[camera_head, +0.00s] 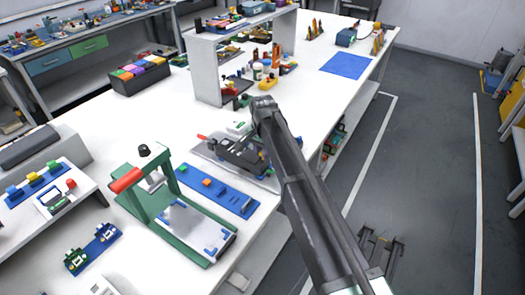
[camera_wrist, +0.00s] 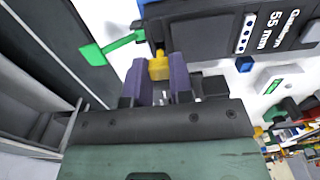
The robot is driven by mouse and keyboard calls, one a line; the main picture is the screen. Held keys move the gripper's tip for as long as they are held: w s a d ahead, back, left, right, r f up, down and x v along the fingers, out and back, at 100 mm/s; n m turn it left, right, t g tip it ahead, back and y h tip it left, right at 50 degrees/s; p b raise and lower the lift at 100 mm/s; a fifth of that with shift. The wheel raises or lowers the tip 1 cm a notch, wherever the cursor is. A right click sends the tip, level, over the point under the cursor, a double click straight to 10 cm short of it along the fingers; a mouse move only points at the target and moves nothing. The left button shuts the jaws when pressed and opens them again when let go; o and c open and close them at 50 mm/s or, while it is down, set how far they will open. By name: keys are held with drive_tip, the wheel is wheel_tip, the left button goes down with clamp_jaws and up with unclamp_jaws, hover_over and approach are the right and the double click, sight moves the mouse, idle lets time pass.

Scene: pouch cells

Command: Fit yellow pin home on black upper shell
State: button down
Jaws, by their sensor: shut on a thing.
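In the wrist view my gripper (camera_wrist: 160,78) has its two purple fingers closed on a yellow pin (camera_wrist: 159,67). The pin's yellow head shows between the fingertips. A large black body (camera_wrist: 215,32) with white lettering, reading "55 mm", lies just beyond the fingertips and appears to be the black upper shell. The pin's far end is close to its lower edge; I cannot tell whether it touches or sits in a hole. In the head view the dark machine (camera_head: 236,156) stands on the white bench, partly behind my arm; my fingers and the pin cannot be made out there.
A green lever or strip (camera_wrist: 110,46) lies left of the pin in the wrist view. In the head view, a green frame with a red handle (camera_head: 126,180) and a blue strip (camera_head: 222,193) lie nearby. A white shelf (camera_head: 207,70) stands behind. A blue mat (camera_head: 346,65) lies on clear bench.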

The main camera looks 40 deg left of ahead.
drive_tip(key=shift+f+b, duration=1.25)
drive_tip(key=c, duration=0.9)
unclamp_jaws()
drive_tip(key=shift+r, duration=0.1)
wheel_tip(320, 180, up, 11)
drive_tip(key=p, duration=1.1)
